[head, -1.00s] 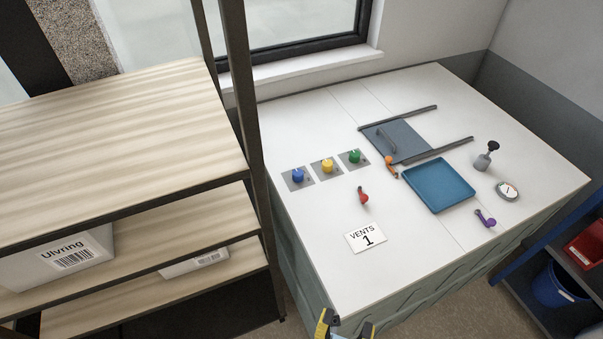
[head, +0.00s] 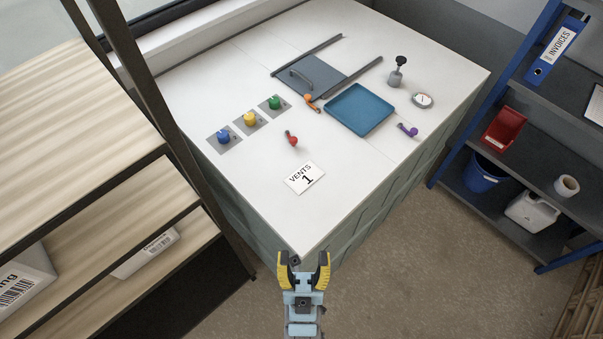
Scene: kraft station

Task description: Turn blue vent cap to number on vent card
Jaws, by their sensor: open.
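The blue vent cap (head: 223,136) sits on a grey plate at the left end of a row of three caps, on the left part of the white worktop. Its pointer setting is too small to read. The white vent card (head: 304,178) lies flat near the front of the worktop and reads "VENTS 1". My gripper (head: 304,262), with black and yellow fingers, is open and empty. In the picture it shows at the worktop's front corner, below the card and well apart from the blue cap.
A yellow cap (head: 249,118) and a green cap (head: 274,102) stand right of the blue one. A red-handled valve (head: 291,138), a blue tray (head: 359,110), an orange handle (head: 311,102) and a purple handle (head: 407,129) are further right. Shelves (head: 70,110) stand at the left.

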